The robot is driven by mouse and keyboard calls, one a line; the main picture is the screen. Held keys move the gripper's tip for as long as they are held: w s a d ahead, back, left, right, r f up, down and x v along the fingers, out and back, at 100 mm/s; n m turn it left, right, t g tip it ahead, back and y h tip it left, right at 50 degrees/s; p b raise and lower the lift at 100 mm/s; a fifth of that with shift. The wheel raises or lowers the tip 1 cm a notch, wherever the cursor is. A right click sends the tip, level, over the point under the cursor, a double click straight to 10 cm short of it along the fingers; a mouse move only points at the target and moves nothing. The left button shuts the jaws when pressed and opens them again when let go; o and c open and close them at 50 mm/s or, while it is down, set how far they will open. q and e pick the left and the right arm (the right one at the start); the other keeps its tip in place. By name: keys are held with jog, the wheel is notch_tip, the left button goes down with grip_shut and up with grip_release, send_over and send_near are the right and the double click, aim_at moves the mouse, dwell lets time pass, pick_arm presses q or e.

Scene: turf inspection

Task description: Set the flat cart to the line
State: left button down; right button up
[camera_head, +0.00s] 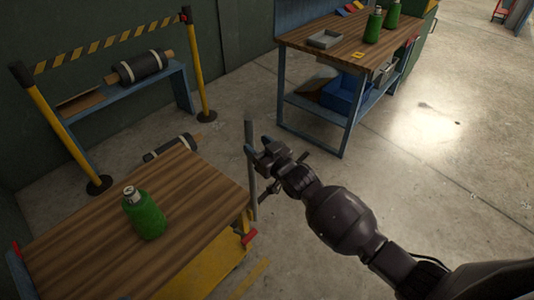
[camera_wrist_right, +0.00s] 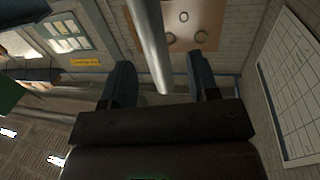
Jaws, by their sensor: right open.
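The flat cart (camera_head: 100,240) has a brown wooden top and a yellow lower body, at the lower left of the head view. A grey upright bar (camera_head: 251,180) stands at its right edge. The bar also shows in the wrist view (camera_wrist_right: 150,45), running down between the fingers. My right gripper (camera_head: 259,149) is at the upper part of this bar, with its fingers (camera_wrist_right: 162,80) apart and not closed on it. A short yellow line (camera_head: 250,279) lies on the floor beside the cart. My left gripper is out of view.
A green canister (camera_head: 144,214) stands on the cart top. A workbench (camera_head: 330,42) with green canisters and a grey tray stands at the back. A striped barrier (camera_head: 105,43) and a low blue bench (camera_head: 120,90) are at the left. Floor at the right is mostly clear.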

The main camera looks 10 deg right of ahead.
jog(key=shift+v, duration=2.1)
